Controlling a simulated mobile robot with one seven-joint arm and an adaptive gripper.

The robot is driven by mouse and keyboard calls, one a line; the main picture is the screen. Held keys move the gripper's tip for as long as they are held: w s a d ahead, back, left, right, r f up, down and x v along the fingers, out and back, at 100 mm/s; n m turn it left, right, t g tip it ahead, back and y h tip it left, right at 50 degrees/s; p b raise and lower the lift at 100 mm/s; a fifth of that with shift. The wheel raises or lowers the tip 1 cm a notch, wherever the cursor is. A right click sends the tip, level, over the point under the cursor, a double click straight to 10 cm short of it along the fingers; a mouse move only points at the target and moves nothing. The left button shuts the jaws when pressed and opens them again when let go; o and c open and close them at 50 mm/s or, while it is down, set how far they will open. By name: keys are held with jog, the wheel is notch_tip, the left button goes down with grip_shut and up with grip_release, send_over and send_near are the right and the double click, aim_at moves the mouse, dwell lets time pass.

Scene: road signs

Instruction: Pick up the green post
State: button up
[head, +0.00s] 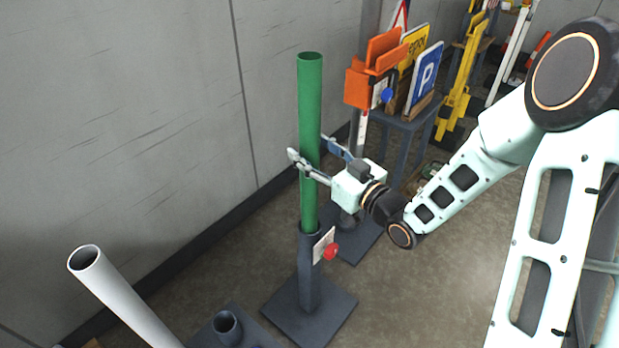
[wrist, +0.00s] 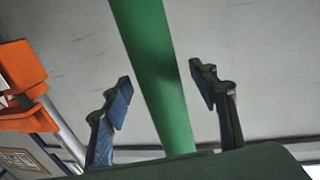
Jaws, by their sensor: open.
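The green post (head: 309,95) is a hollow tube standing upright in a dark grey socket stand (head: 309,280) in the head view. My gripper (head: 306,150) is open, with one finger on each side of the post at about its middle height. In the wrist view the green post (wrist: 158,75) runs between the two open fingertips (wrist: 161,92), with a visible gap on both sides. The post's lower end is hidden inside the socket.
A white tube (head: 120,295) leans at lower left near an empty dark socket (head: 227,326). Behind my gripper, a table holds a blue P sign (head: 425,78) and an orange holder (head: 368,80). A grey wall is close at left.

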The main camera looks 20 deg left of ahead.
jog(key=shift+w+a, duration=0.35)
jog(key=shift+a, duration=0.15)
grip_shut()
